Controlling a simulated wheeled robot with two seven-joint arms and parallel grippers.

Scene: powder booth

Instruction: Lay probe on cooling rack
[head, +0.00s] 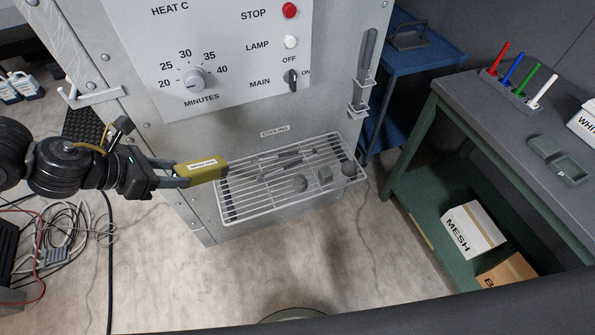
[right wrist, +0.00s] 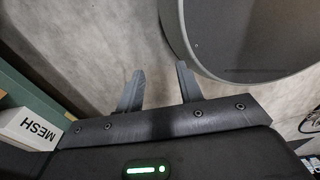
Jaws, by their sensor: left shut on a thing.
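The probe (head: 208,172) is a yellow block-like body with a white label, seen in the head view. My left gripper (head: 184,174) is shut on its left end and holds it roughly level. The cooling rack (head: 300,201) is a wire shelf on the front of the grey machine, under a COOLING label. The probe's right end overlaps the rack's left end in the picture; I cannot tell whether they touch. My right gripper (right wrist: 160,75) is open and empty over the floor in the right wrist view.
Several small grey pieces (head: 300,183) show at the rack's middle and right. The machine's control panel (head: 215,60) rises behind it. A green-framed bench (head: 480,150) with coloured pens and a MESH box (head: 474,230) stands right. Cables (head: 65,235) lie on the floor left.

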